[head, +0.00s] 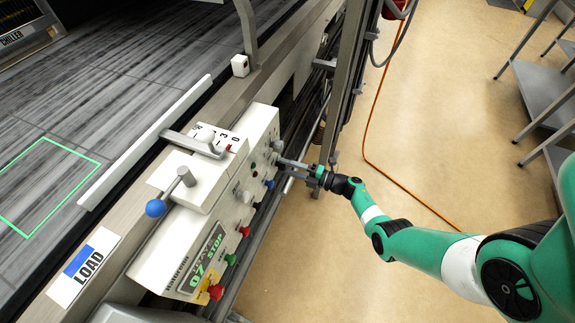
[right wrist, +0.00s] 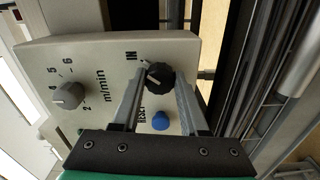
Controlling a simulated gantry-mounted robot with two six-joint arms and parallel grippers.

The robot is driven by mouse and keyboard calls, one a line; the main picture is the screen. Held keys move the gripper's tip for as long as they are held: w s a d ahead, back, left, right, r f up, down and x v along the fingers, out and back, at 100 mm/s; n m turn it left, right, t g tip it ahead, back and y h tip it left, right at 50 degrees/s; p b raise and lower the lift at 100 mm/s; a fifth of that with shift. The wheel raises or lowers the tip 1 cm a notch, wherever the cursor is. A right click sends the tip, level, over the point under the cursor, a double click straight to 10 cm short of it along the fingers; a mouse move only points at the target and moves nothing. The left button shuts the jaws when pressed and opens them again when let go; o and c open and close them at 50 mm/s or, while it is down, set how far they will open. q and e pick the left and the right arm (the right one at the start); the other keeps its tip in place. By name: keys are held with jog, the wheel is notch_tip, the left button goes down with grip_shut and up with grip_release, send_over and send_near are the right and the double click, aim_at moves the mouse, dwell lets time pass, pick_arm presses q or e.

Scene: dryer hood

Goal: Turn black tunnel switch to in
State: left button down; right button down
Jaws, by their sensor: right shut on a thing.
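The black tunnel switch (right wrist: 160,76) is a round ribbed knob on a cream control panel (right wrist: 110,55). The knob's exact pointer direction is too small to tell. My left gripper is not in view.
A grey speed knob (right wrist: 68,95) marked m/min sits left of the switch. Red (head: 216,292), green and blue buttons line the panel. A blue-ended lever (head: 155,208) stands at its left. Metal frame rails run close behind the gripper. Open floor (head: 400,120) lies to the right.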

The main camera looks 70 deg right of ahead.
jog(key=shift+m, duration=0.9)
jog(key=shift+c, duration=2.2)
grip_release()
jog(key=s+p, duration=0.3)
jog(key=s, duration=0.8)
jog(key=shift+s+d, duration=0.2)
jog(key=shift+s, duration=0.15)
